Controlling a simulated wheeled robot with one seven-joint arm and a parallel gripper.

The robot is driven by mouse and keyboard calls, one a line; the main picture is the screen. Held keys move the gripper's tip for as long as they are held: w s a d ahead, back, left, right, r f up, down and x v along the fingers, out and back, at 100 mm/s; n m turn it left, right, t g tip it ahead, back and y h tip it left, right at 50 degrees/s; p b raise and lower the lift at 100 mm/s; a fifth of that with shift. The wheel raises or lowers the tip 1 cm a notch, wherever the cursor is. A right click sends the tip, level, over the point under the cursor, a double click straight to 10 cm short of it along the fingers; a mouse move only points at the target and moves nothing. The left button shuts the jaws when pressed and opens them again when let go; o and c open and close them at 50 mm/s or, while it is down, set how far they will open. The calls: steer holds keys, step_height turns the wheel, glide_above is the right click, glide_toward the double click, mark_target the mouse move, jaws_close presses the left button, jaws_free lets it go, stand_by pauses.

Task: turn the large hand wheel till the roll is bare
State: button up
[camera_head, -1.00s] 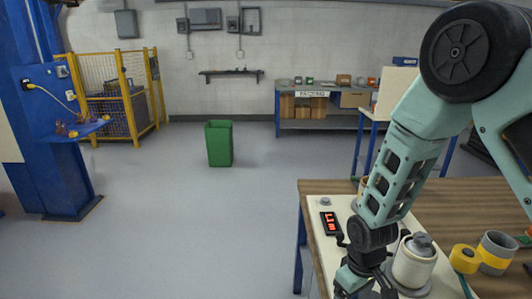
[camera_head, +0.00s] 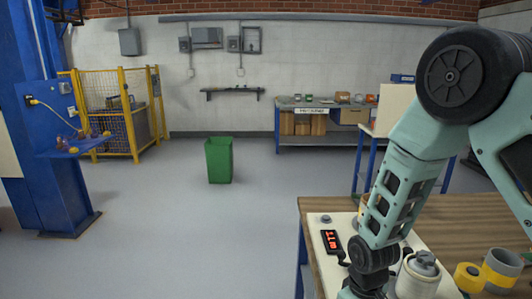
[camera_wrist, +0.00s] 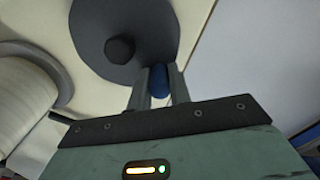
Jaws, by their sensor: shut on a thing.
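In the wrist view, a dark grey hand wheel (camera_wrist: 105,35) with a round hub (camera_wrist: 120,48) fills the upper middle. A blue handle (camera_wrist: 160,82) stands at its lower right edge. My gripper (camera_wrist: 161,86) is shut on this handle, one finger on each side. A pale ribbed roll (camera_wrist: 28,100) lies to the left in the wrist view. In the head view, a white roll (camera_head: 415,283) with a grey cap stands beside my wrist on the pale base board. The wheel and my fingertips are hidden or below the frame there.
A small box with a red display (camera_head: 331,241), its digits unclear, and a grey button (camera_head: 326,219) sit on the board. Yellow tape (camera_head: 469,277) and a grey-yellow ring (camera_head: 501,268) stand to the right on the wooden table (camera_head: 470,215). A green bin (camera_head: 219,160) stands on open floor.

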steer(key=shift+s+a, duration=0.2)
steer(key=shift+s, duration=0.95)
steer(key=o, duration=1.6)
steer(key=shift+w, duration=0.1)
steer(key=shift+r, duration=0.1)
step_height(320, 180, up, 7)
steer(key=p, duration=0.6)
steer(key=s+a+r+n+b, duration=0.1)
steer(key=s+a+r, duration=0.2)
steer(key=s+r, duration=0.6)
steer(key=s+a+r, duration=0.3)
steer(key=s+r, duration=0.6)
steer(key=shift+r+n+y+b, duration=0.3)
steer(key=shift+r+n+b, duration=0.1)
